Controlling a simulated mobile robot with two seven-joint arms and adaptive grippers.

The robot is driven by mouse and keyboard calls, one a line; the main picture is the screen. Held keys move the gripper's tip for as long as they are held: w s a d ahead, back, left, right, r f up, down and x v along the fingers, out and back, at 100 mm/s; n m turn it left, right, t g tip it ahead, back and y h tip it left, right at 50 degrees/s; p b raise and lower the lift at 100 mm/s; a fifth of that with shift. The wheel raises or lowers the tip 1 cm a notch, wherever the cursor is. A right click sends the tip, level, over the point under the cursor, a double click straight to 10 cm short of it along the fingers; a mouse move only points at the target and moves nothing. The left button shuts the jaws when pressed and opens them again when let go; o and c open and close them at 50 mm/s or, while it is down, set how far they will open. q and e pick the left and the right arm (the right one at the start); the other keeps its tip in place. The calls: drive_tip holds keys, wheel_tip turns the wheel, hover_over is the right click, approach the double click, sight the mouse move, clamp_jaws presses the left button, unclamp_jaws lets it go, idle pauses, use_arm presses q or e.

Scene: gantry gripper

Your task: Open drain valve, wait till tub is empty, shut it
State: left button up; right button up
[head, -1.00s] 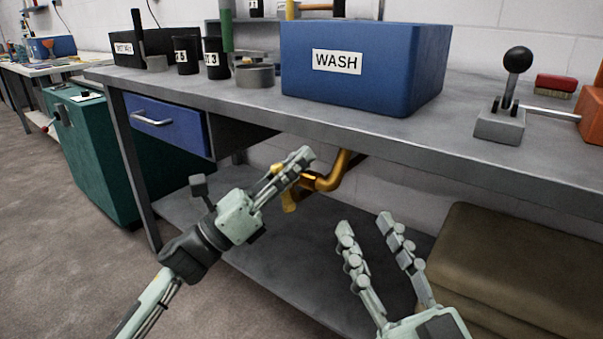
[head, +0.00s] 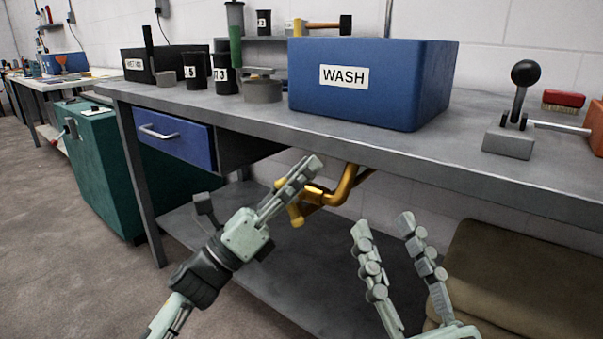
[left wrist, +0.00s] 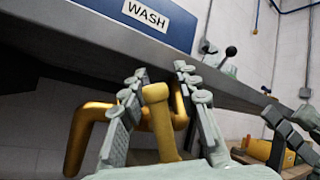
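The blue tub (head: 420,90) labelled WASH stands on the bench; its inside and any water are hidden. Below it, a brass drain pipe (head: 345,185) comes down under the bench top, with a brass valve handle (head: 296,216) at its left end. My left gripper (head: 308,168) is at the valve, its fingers partly hiding it. In the left wrist view the handle (left wrist: 157,110) stands between the two spread fingers (left wrist: 160,72), close to the left one, with a gap at the right one. My right gripper (head: 383,224) is open and empty, below the bench edge.
The bench top (head: 250,117) overhangs the valve closely. A lower shelf (head: 290,275) lies beneath, with a folded brown bundle (head: 510,270) at right. A blue drawer (head: 170,138) is at left. A lever box (head: 508,143) and several black cups stand on the bench.

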use_arm(q)
drive_tip(key=v, duration=0.8)
